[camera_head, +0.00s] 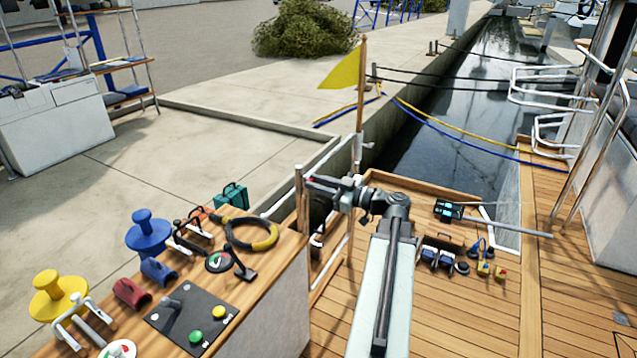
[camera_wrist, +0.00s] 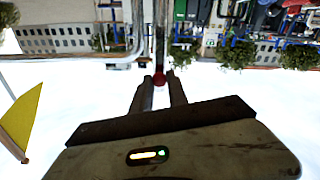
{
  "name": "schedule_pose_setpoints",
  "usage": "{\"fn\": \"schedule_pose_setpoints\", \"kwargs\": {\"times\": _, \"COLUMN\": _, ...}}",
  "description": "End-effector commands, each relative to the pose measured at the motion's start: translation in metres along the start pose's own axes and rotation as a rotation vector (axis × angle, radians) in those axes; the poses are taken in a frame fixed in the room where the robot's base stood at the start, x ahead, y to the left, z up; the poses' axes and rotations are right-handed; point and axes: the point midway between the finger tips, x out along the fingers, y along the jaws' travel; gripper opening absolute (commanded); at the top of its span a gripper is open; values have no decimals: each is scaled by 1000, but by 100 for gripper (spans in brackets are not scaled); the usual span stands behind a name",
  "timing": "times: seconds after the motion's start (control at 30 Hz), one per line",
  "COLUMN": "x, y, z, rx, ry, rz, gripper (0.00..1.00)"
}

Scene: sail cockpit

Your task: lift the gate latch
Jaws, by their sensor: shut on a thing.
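The gate latch shows in the wrist view as a red-ended piece (camera_wrist: 159,80) between my fingertips. The pale gate rail (camera_head: 330,265) runs below, partly hidden by my gripper and arm. The rest of the latch is too small or hidden to make out.
A yellow flag (camera_head: 341,71) on a pole rises behind my gripper. Small items lie on the deck (camera_head: 480,320) at right, with open boards around them.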

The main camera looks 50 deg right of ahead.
Motion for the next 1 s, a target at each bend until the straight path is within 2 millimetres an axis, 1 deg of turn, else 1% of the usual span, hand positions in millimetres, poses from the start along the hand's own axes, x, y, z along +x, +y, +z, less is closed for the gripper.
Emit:
{"fn": "schedule_pose_setpoints", "kwargs": {"times": 0.1, "x": 1, "y": -2, "z": -1, "rx": 1, "ry": 3, "rz": -8, "gripper": 0}}
{"fn": "schedule_pose_setpoints", "kwargs": {"times": 0.13, "x": 1, "y": -1, "z": -1, "rx": 1, "ry": 3, "rz": -7, "gripper": 22}}
{"fn": "schedule_pose_setpoints", "kwargs": {"times": 0.2, "x": 0, "y": -1, "z": 0, "rx": 1, "ry": 3, "rz": -6, "gripper": 41}}
{"fn": "schedule_pose_setpoints", "kwargs": {"times": 0.47, "x": -3, "y": 2, "z": 0, "rx": 1, "ry": 0, "rz": 1, "gripper": 41}}
{"fn": "schedule_pose_setpoints", "kwargs": {"times": 0.57, "x": -8, "y": 2, "z": 0, "rx": 1, "ry": 0, "rz": 3, "gripper": 41}}
{"fn": "schedule_pose_setpoints", "kwargs": {"times": 0.67, "x": -24, "y": 2, "z": 0, "rx": 1, "ry": 0, "rz": 4, "gripper": 41}}
{"fn": "schedule_pose_setpoints", "kwargs": {"times": 0.83, "x": -58, "y": 2, "z": 0, "rx": 1, "ry": 0, "rz": 5, "gripper": 41}}
{"fn": "schedule_pose_setpoints", "kwargs": {"times": 0.9, "x": -69, "y": 2, "z": 0, "rx": 1, "ry": 0, "rz": 4, "gripper": 41}}
{"fn": "schedule_pose_setpoints", "kwargs": {"times": 1.0, "x": -78, "y": 2, "z": 0, "rx": 1, "ry": 0, "rz": 2, "gripper": 41}}
